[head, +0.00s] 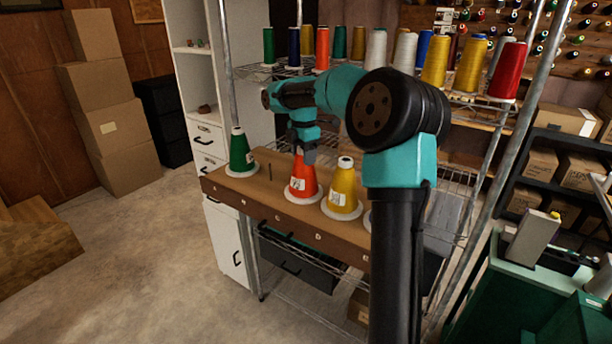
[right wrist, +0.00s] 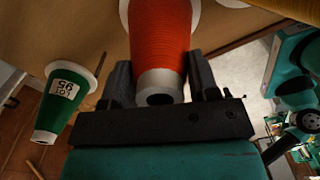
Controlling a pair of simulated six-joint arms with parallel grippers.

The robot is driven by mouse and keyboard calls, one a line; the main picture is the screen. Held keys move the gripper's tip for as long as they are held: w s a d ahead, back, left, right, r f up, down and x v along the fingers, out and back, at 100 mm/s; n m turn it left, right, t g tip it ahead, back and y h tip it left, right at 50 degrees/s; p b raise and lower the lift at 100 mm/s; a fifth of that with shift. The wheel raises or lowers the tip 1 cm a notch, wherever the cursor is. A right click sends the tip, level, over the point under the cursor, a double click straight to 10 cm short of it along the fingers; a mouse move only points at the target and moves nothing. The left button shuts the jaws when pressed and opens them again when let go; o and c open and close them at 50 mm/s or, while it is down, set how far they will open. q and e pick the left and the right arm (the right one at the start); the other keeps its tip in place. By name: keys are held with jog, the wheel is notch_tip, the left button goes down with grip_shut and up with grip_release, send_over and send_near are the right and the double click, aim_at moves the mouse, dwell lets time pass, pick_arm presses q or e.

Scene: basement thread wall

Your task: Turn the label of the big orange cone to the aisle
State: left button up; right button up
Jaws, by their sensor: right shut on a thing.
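The big orange cone (head: 301,181) stands upright on the wooden shelf, between a green cone and a yellow cone. Its white label shows in the head view on the side facing the front edge, a little left of its middle. My right gripper (head: 304,149) is shut on the top of the orange cone from above. In the right wrist view the two dark fingers sit on either side of the orange cone (right wrist: 160,40) near its pale tip, and no label shows there. My left gripper is not in view.
A green cone (head: 239,153) stands to the left and a yellow cone (head: 343,190) close to the right. A thin peg (head: 269,173) rises from the shelf (head: 232,188). Several thread cones stand on the upper rack behind my arm. Open floor lies to the left.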

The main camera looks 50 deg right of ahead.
jog(key=o, duration=1)
jog(key=shift+c, duration=0.2)
